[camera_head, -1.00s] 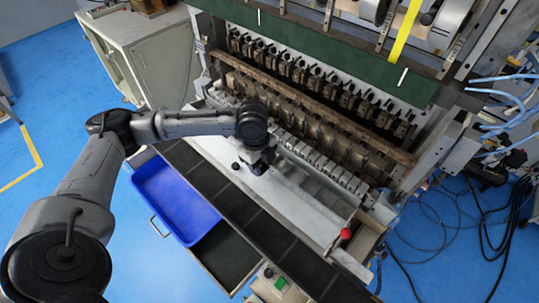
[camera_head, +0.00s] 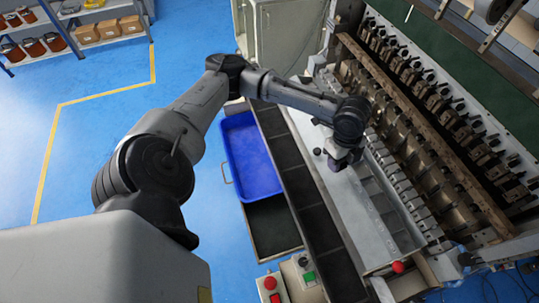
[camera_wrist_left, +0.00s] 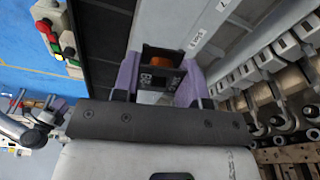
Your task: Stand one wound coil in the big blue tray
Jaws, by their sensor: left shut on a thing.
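My left gripper (camera_head: 340,163) is over the pale metal shelf along the front of the winding machine. In the left wrist view, its purple fingers (camera_wrist_left: 158,80) are shut on a wound coil (camera_wrist_left: 160,62), a dark piece with white markings and a copper-orange part. In the head view the coil is mostly hidden under the wrist. The big blue tray (camera_head: 252,160) lies left of the gripper, beyond the dark strip, and looks empty. My right gripper is in neither view.
The dark sectioned strip (camera_head: 300,180) runs between tray and shelf. The machine's row of metal heads (camera_head: 420,150) stands close right of the gripper. A red knob (camera_head: 398,267) and a button box (camera_head: 303,272) are at the near end. Blue floor is open at left.

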